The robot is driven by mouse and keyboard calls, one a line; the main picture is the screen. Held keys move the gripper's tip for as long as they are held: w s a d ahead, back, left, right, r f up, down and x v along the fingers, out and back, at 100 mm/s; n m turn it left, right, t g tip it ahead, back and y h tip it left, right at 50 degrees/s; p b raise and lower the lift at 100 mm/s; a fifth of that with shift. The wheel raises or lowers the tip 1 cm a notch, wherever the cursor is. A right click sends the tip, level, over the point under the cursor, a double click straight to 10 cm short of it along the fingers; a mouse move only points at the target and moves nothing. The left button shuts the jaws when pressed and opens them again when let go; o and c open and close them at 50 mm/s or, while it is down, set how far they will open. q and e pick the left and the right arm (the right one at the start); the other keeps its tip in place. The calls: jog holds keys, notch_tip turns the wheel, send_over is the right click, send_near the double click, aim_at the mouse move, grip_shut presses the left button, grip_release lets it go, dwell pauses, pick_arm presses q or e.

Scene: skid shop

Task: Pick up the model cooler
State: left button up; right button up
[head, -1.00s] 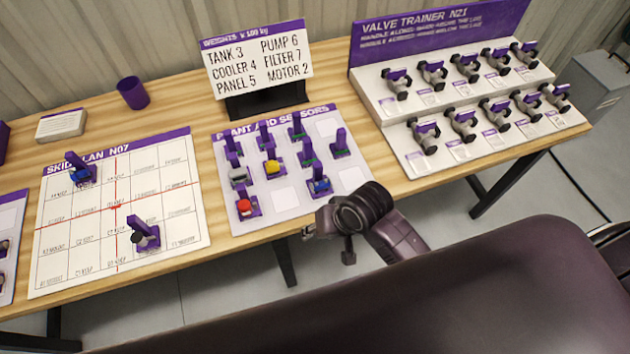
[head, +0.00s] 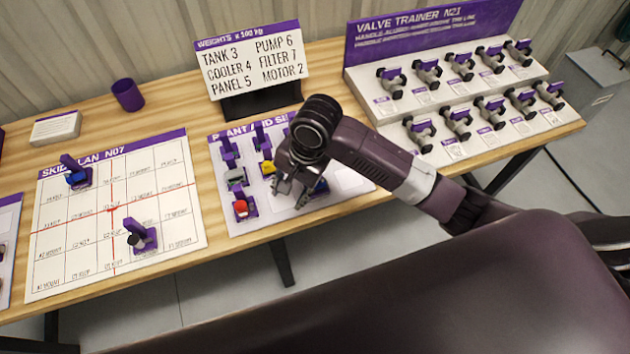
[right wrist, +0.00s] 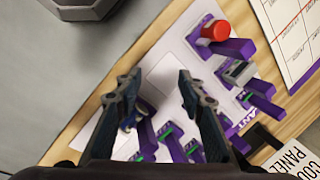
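The plant and sensors mat (head: 268,215) holds several small models on purple stands; no readable label tells me which is the cooler. A red model (head: 241,208), a grey box-shaped one (head: 236,178) and a yellow one (head: 267,168) stand left of my right gripper (head: 288,200). A blue one (head: 321,187) is partly hidden behind it. In the right wrist view the fingers are open and empty over the mat's pale squares, with the red model (right wrist: 214,30) and grey one (right wrist: 238,72) to the right and the blue one (right wrist: 127,123) by the left finger. My left gripper is not in view.
The skid plan board (head: 112,210) on the left holds two models, one blue (head: 77,178) and one dark (head: 137,238). The weights sign (head: 253,60) stands behind the mat. The valve trainer (head: 440,100) is at the right. A purple cup (head: 128,95) stands at the back.

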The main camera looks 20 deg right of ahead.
jog(key=w+d+r+m+h, duration=0.1)
jog(key=d+r+m, duration=0.1)
jog(key=w+d+r+m, duration=0.2)
jog(key=d+r+m, duration=0.1)
jog(key=w+d+r+m+g+h, duration=0.1)
jog(key=w+d+r+m, duration=0.1)
jog(key=m, duration=0.1)
jog(key=shift+w+d+r+h, duration=0.25)
jog(key=shift+d+h, duration=0.05)
jog(key=shift+d, duration=0.05)
jog(key=p, duration=0.2)
send_over(322, 189)
jog(key=w+a, duration=0.1)
jog(key=w, duration=0.3)
jog(key=f, duration=0.7)
jog(key=shift+s+f, duration=0.2)
jog(key=shift+f, duration=0.15)
jog(key=shift+c, duration=0.2)
grip_shut()
jog(key=shift+r, duration=0.1)
